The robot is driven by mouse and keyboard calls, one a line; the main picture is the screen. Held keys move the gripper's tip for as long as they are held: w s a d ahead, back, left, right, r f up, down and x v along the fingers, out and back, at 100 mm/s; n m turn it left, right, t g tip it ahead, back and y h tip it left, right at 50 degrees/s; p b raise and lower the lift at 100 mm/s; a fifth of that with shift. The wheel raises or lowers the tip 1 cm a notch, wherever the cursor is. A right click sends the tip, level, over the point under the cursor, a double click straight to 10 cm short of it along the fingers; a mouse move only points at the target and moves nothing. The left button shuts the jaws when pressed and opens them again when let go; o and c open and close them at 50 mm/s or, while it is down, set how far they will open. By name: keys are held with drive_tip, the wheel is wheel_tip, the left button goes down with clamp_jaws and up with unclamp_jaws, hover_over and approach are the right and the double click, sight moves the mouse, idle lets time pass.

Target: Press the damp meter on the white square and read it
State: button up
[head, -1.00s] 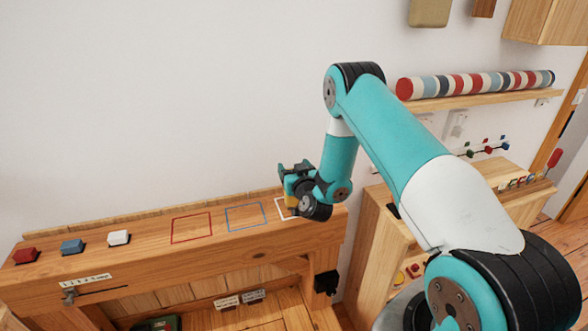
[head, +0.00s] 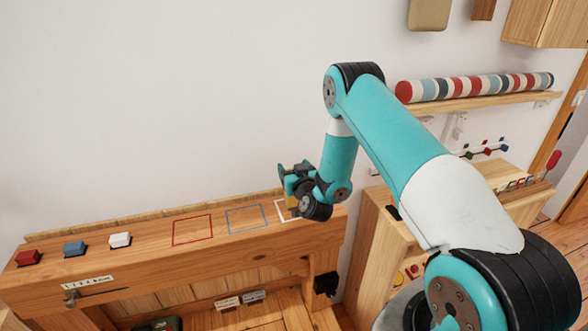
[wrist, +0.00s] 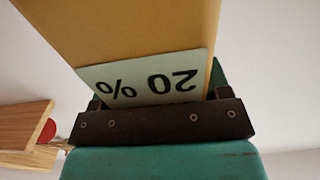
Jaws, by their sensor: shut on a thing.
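My gripper (head: 290,184) is shut on the yellow damp meter (head: 292,202) at the right end of the wooden bench. In the wrist view the meter (wrist: 140,30) fills the upper middle, with a dark gripper bar below it. Its pale display (wrist: 145,78) reads 20 %, upside down in the picture. The white square (head: 280,211) is an outline on the bench top, partly hidden by my gripper and the meter. The meter's lower end is over or on this square; I cannot tell whether it touches the wood.
A blue square (head: 245,218) and a red square (head: 192,230) lie to the left. Red (head: 28,258), blue (head: 74,248) and white (head: 120,240) blocks sit farther left. A wooden cabinet (head: 375,235) stands at right; a striped roll (head: 470,87) lies on a wall shelf.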

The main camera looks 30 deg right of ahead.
drive_tip(key=shift+r+p, duration=2.5)
drive_tip(key=shift+r, duration=0.6)
drive_tip(key=shift+f, duration=0.1)
